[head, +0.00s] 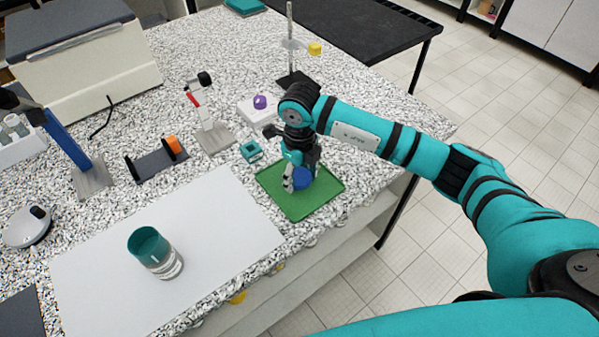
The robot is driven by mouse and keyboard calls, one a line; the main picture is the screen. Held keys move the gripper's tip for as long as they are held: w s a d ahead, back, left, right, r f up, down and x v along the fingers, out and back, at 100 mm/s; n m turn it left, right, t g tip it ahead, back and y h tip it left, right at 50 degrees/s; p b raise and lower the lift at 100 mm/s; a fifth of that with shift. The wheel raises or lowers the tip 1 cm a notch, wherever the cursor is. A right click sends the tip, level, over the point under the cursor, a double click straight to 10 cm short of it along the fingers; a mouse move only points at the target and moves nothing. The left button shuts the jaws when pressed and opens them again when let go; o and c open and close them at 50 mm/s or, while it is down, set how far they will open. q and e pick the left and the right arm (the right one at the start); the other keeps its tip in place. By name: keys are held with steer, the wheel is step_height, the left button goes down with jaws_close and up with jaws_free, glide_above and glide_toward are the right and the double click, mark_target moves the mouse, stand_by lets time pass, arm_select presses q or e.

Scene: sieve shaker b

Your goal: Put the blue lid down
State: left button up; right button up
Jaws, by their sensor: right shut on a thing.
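The blue lid (302,179) is in the head view, between the fingers of my right gripper (298,183). My right gripper points down and is shut on the lid. The lid is over the green tray (318,199), near its back half. Part of the lid is hidden by a finger. I cannot tell whether the lid touches the tray. My left gripper is not in view.
A glass with a teal upper part (157,254) stands on the white sheet (95,258) at left. A small teal block (251,150) and a stand (291,60) are behind the tray. The front of the tray is clear, close to the table's edge.

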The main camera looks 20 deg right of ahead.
mark_target(300, 176)
steer(key=shift+f, duration=0.25)
steer(key=o, duration=1.3)
steer(key=shift+r, duration=0.1)
steer(key=shift+r, duration=0.4)
step_height(300, 176, up, 12)
steer(key=b, duration=0.3)
steer(key=shift+f, duration=0.25)
